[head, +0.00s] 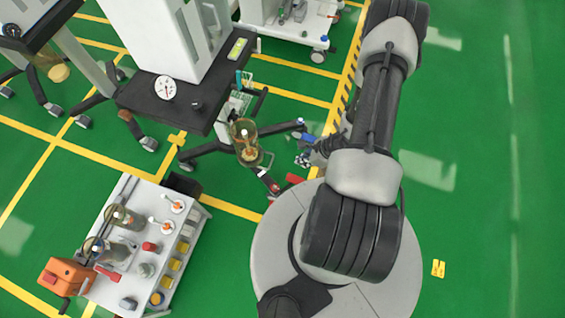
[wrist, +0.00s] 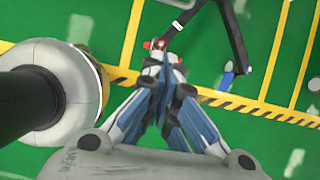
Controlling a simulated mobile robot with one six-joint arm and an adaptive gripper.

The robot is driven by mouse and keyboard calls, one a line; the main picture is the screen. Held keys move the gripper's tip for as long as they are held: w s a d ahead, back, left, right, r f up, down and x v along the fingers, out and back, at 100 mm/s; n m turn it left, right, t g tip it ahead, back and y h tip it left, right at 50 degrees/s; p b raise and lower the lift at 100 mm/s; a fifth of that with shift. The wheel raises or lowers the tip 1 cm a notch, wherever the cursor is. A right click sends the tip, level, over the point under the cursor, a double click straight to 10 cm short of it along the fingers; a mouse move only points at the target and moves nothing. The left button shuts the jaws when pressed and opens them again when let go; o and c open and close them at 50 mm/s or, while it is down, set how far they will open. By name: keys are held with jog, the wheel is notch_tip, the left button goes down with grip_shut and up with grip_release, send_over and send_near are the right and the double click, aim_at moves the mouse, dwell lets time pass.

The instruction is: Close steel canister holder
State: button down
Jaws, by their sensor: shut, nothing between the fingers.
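My gripper (wrist: 163,62) is shut and empty in the wrist view, its blue-and-white fingers together at the tips. In the head view it is small and partly hidden by my arm. A clear canister with amber contents (head: 246,152) hangs at the near side of the black-topped cart, left of my gripper and apart from it. The steel holder around it is too small to make out, and I cannot tell if it is open or closed. A small red part (wrist: 160,43) shows just beyond the fingertips; I cannot tell if they touch it.
The black-topped cart (head: 140,97) has dark legs spreading over the green floor; one leg (wrist: 232,38) shows in the wrist view. A white cart (head: 125,195) with jars stands at lower left, an orange box (head: 62,277) beside it.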

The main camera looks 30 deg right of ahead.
jog(key=w+a+f+b, duration=0.4)
jog(key=w+a+f, duration=0.1)
jog(key=f, duration=0.3)
jog(key=shift+w+f, duration=0.2)
jog(key=shift+w, duration=0.45)
jog(key=shift+a, duration=0.1)
